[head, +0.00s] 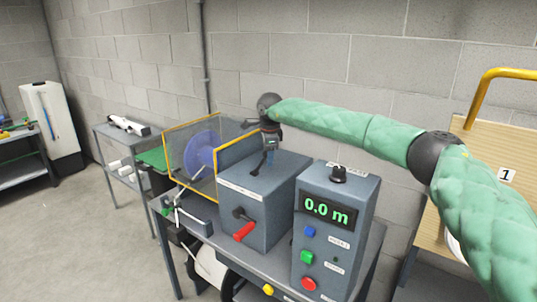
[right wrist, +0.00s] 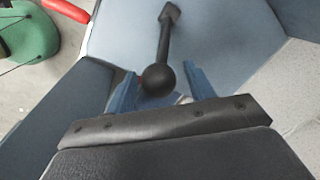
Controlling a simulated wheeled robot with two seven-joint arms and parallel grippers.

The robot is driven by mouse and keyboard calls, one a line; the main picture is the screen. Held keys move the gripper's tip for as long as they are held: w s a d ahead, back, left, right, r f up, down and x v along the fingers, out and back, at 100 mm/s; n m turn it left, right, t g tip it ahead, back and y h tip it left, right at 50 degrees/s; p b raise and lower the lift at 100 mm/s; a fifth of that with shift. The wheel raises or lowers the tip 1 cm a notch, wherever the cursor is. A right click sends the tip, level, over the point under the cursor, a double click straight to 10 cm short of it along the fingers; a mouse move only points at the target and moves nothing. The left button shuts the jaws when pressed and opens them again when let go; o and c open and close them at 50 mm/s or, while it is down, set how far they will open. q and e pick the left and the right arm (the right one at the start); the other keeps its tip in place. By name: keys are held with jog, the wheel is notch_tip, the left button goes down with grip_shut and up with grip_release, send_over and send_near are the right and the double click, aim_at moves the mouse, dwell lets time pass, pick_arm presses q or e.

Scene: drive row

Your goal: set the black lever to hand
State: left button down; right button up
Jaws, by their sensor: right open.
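The black lever (head: 262,164) stands on top of the grey box (head: 262,183) in the middle of the head view. In the right wrist view the lever (right wrist: 163,45) is a dark rod with a round ball knob, and its foot is at the top of the picture. My right gripper (head: 269,148) is above the box at the lever. Its blue fingers (right wrist: 160,84) are open, one on each side of the ball knob. I cannot tell whether they touch it. The box's top label is too small to read. My left gripper is not in view.
A red-handled crank (head: 243,230) sticks out of the box's front. To the right stands a control box (head: 335,245) with a "0.0 m" display, a black knob and coloured buttons. A yellow-framed clear guard (head: 190,160) stands on the left. Open floor lies at far left.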

grip_shut()
jog(key=shift+r, duration=0.1)
